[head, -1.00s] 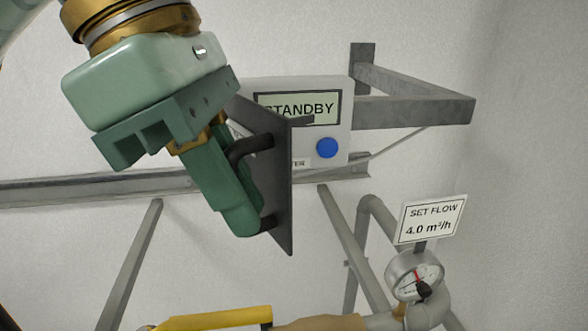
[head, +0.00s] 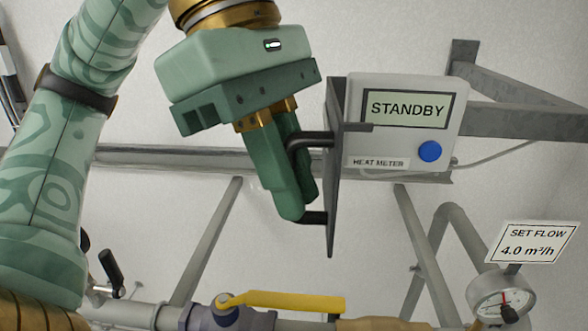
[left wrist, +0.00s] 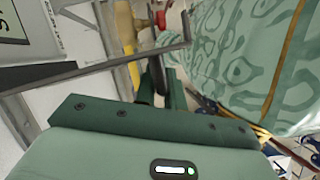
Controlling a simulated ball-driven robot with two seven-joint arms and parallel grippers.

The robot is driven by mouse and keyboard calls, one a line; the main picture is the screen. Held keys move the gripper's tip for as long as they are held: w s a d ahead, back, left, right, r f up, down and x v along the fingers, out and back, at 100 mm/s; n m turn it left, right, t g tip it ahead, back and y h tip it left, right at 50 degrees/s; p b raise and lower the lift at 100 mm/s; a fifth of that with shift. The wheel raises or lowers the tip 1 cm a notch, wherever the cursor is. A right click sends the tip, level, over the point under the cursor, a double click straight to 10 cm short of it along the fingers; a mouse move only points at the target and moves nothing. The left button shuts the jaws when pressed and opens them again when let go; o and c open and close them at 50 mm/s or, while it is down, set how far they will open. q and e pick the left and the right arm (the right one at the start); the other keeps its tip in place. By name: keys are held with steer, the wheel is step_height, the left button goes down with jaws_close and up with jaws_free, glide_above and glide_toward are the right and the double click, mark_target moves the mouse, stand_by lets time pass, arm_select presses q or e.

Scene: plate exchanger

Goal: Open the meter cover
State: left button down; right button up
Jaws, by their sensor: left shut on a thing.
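The heat meter (head: 356,95) is a pale box on the wall frame with a display reading STANDBY and a blue button (head: 430,151). Its dark grey cover (head: 334,190) stands swung out at the meter's left side, seen nearly edge-on, and the display is fully uncovered. The cover's black bar handle (head: 316,141) faces left. My left gripper (head: 298,185) is shut on this handle, its green fingers partly hiding it. In the left wrist view, the cover (left wrist: 95,66) shows as a thin grey strip beside the meter. My right gripper is not in view.
A grey steel bracket (head: 520,122) extends right of the meter. Below are pipes, a yellow valve lever (head: 285,301), a pressure gauge (head: 503,297) and a SET FLOW 4.0 m³/h sign (head: 532,243). The wall left of the cover is mostly bare.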

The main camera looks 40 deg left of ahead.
arm_select(q)
steer(key=shift+r, duration=0.1)
steer(key=c, duration=1.8)
jaws_free()
steer(key=shift+o, duration=0.2)
steer(key=p+v, duration=0.3)
steer(key=v, duration=1.3)
steer(key=shift+r, duration=0.1)
